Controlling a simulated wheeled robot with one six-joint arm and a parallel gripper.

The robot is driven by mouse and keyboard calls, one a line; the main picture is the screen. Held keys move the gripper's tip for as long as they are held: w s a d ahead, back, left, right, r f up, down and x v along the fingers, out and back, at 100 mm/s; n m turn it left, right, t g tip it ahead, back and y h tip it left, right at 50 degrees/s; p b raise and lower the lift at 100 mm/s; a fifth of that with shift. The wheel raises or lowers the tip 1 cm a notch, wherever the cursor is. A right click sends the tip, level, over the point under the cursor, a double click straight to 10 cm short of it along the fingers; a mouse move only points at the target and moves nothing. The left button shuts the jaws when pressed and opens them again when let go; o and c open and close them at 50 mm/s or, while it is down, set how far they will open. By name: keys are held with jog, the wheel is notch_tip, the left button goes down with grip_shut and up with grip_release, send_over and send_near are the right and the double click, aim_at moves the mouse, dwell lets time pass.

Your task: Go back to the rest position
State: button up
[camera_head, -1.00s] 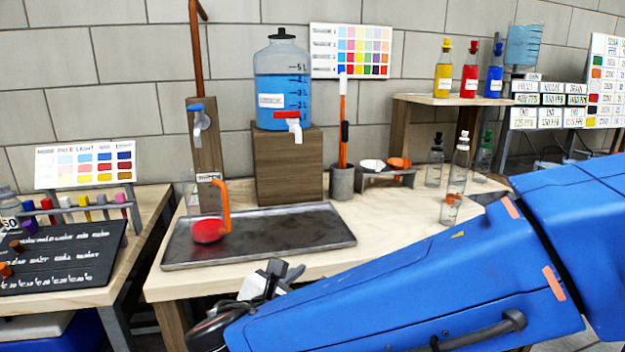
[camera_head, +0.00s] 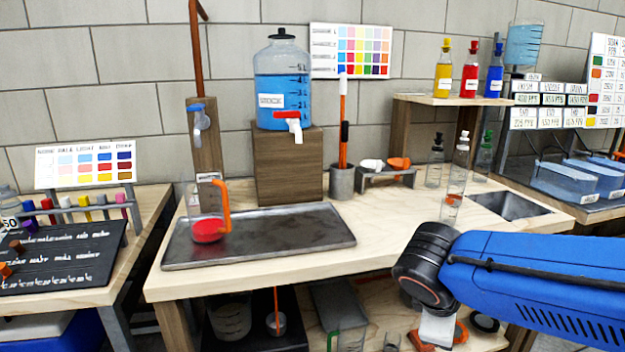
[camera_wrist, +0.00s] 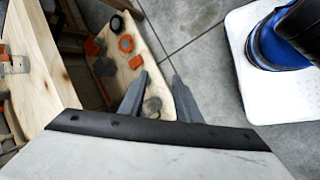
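My gripper (camera_wrist: 158,82) shows in the wrist view as two dark fingers with a gap between them and nothing held. In the camera_head view, my blue arm comes in from the right. Its black wrist joint is in front of the workbench's front edge, and the pale gripper body hangs below it, over the lower shelf. The fingers are hard to make out there. A jug (camera_head: 209,232) with red liquid and an orange handle stands on the grey metal tray (camera_head: 290,250), under the tap, away from my gripper.
The wooden workbench (camera_head: 385,243) carries a blue-filled tank (camera_head: 283,85), a grey holder (camera_head: 342,182) and small bottles. Containers and orange items fill the lower shelf. My white base shows right in the wrist view, with grey floor (camera_wrist: 195,30) between.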

jog(key=s+d+m+t+y, duration=0.1)
jog(key=s+d+m+y, duration=0.2)
jog(key=s+m, duration=0.4)
jog(key=m+y, duration=0.1)
jog(key=m, duration=0.4)
jog(key=shift+f+y, duration=0.3)
jog(key=shift+f, duration=0.05)
